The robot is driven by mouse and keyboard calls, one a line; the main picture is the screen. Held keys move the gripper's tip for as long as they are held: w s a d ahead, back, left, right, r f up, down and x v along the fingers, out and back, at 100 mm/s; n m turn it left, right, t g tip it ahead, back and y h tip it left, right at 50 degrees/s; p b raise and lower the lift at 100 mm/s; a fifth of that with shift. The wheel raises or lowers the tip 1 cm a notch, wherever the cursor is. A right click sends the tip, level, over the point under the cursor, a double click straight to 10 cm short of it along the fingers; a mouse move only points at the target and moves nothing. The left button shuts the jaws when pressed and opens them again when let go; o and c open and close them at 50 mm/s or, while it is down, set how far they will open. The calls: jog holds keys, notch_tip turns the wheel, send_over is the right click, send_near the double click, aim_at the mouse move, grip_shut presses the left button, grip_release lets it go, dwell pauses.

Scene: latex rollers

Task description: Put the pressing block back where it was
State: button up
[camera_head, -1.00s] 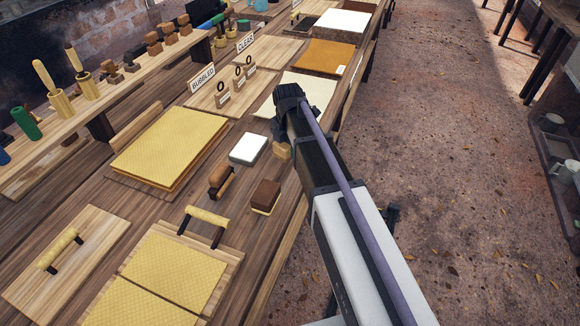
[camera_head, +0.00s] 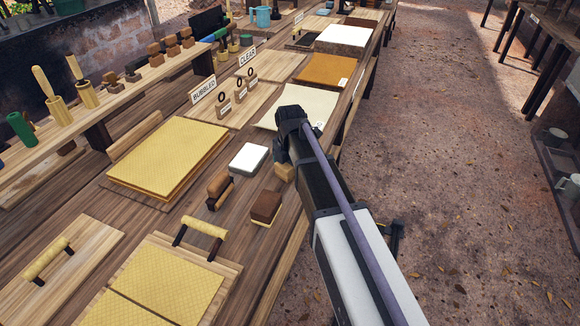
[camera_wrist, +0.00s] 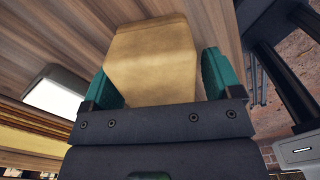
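A plain light-wood block, which I take to be the pressing block, sits between my gripper's two teal fingers (camera_wrist: 163,72) in the wrist view. The block (camera_wrist: 152,50) fills nearly all the space between them, and they look shut on it. In the head view, part of the block (camera_head: 284,172) shows at the left side of my arm, over the near edge of the bench. I cannot tell whether the block touches the bench top.
Near the block are a white slab (camera_head: 249,158), a dark brown block on a yellowish base (camera_head: 265,207) and a brown-handled tool (camera_head: 219,188). A cream sheet (camera_head: 300,104) lies beyond. Signs marked BUBBLED (camera_head: 203,90) and CLEAR (camera_head: 247,57) stand behind. Bare planks lie between the items.

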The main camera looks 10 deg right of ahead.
notch_tip(320, 180, up, 13)
jog(key=p, duration=1.3)
jog(key=s+m, duration=1.9)
jog(key=m, duration=0.5)
jog(key=shift+s+f+b, duration=0.15)
jog(key=shift+f+b, duration=0.2)
